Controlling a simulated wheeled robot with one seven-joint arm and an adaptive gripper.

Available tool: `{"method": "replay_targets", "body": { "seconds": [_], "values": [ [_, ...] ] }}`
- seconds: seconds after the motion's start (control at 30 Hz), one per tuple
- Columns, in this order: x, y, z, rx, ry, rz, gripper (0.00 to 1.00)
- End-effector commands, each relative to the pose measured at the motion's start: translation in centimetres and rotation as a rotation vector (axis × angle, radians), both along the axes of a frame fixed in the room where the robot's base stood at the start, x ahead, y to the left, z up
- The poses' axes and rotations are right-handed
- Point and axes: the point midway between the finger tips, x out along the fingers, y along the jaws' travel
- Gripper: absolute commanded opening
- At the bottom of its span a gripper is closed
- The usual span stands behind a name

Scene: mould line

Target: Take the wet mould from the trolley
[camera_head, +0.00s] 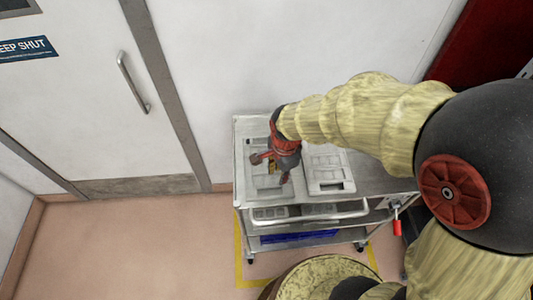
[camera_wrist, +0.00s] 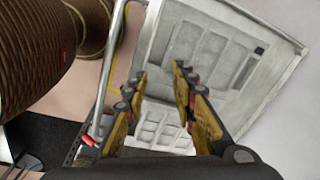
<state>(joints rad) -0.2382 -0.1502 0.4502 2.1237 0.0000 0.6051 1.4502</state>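The trolley (camera_head: 375,184) stands against the white wall with pale grey, recessed moulds on its top. One mould (camera_head: 257,184) lies at the left, partly hidden by my gripper. Another mould (camera_head: 326,172) lies to its right. In the wrist view a large mould (camera_wrist: 205,45) lies beyond the fingertips and a second mould (camera_wrist: 162,128) shows between the fingers. I cannot tell which one is wet. My gripper (camera_head: 271,170) points down over the left mould, open and empty; its spread fingers also show in the wrist view (camera_wrist: 160,75). Contact with the mould cannot be made out.
The trolley's lower levels hold more pale trays (camera_head: 270,213) and something blue (camera_head: 300,237). A rail runs along its front. A red-handled item (camera_head: 397,226) hangs at the right. A closed door (camera_head: 90,90) is at the left, with clear floor (camera_head: 130,240) before it.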

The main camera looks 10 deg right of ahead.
Motion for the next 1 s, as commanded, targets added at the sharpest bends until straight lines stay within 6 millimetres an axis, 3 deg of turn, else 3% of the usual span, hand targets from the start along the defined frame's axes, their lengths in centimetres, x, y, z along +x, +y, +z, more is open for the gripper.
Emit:
{"method": "replay_targets", "body": {
  "seconds": [0.1, 0.3, 1.0],
  "values": [
    [0.0, 1.6, -2.0, 0.0, 0.065, -0.172, 0.27],
    [-0.4, 2.8, -4.8, -0.005, 0.109, -0.347, 0.27],
    [-0.6, 2.5, -12.8, -0.007, 0.114, -0.376, 0.27]
  ]
}}
